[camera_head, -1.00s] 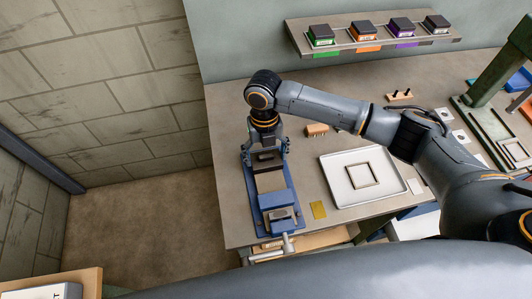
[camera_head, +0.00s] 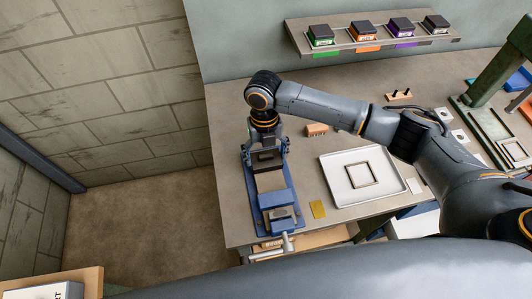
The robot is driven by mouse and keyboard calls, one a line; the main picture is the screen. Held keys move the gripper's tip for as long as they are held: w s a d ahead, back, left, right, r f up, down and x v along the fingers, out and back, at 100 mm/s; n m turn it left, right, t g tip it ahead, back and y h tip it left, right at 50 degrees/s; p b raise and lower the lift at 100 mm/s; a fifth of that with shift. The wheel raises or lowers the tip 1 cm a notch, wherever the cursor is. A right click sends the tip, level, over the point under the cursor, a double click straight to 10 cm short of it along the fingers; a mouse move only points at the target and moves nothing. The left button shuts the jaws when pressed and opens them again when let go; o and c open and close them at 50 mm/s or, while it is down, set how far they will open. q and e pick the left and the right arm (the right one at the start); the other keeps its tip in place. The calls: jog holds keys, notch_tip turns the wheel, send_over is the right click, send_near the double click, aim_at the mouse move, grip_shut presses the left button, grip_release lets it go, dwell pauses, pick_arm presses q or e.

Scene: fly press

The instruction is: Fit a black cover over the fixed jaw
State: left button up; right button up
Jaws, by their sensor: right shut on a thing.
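A blue bench vise (camera_head: 279,198) stands at the table's left front edge, with its handle (camera_head: 286,244) toward me. My right gripper (camera_head: 266,152) points down over the vise's far end, where the fixed jaw is. It is shut on a black cover (camera_head: 266,160), with its fingers at either side. The cover is at the fixed jaw, which is mostly hidden by it and the gripper. I cannot tell whether the cover is fully seated. My left gripper is not in view.
A white tray with a square frame (camera_head: 362,177) lies right of the vise. A yellow piece (camera_head: 318,209) and a brown block (camera_head: 316,130) lie nearby. A shelf (camera_head: 350,45) carries several black-topped boxes. A green press (camera_head: 495,70) stands far right.

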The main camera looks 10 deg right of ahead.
jog(key=o, duration=1.1)
notch_tip(320, 180, up, 12)
jog(key=w, duration=0.1)
jog(key=shift+w, duration=0.25)
jog(key=shift+s+f, duration=0.1)
